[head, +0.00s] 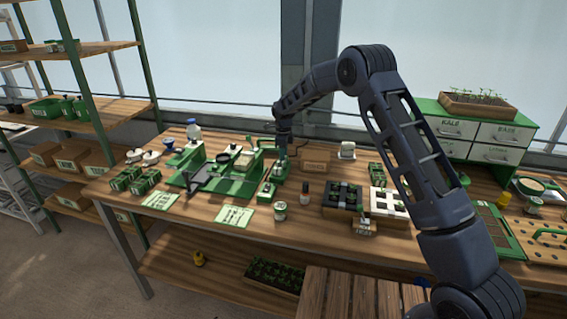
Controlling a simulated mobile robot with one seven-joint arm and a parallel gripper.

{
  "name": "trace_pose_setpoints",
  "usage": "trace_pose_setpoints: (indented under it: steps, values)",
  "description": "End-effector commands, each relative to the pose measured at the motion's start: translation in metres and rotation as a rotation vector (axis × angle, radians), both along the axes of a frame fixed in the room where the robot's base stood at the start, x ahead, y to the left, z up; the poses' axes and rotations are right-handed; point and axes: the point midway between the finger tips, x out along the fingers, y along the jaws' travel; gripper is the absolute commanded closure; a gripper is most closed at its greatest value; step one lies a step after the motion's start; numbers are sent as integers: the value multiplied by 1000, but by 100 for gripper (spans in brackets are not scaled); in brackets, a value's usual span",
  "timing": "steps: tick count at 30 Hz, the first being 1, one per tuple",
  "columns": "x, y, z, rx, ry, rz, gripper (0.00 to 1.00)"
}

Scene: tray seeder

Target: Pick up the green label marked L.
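My arm reaches over the wooden bench (300,228) from the right. My gripper (281,157) points down beside the right end of the green seeder machine (232,186). It is too small and dark to show whether its fingers are open or shut, or whether they hold anything. I cannot make out a green label marked L; no letter of that kind is readable. Small green pieces stand near the gripper, one of them a green block (266,191) just in front of it. Green-and-white printed cards (234,216) lie along the front edge.
Dark cell tray (342,200) and white cell tray (388,203) stand right of the machine. A drawer cabinet (480,132) stands at the back right. Shelving (100,118) is at left.

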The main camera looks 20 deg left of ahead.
Motion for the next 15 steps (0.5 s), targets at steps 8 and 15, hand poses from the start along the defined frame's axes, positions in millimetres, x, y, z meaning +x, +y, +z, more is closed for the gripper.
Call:
trace_pose_setpoints:
  steps: [8,15]
  values:
    - [0,0,-17,0,-1,-1,71]
    - [0,0,-17,0,0,-1,98]
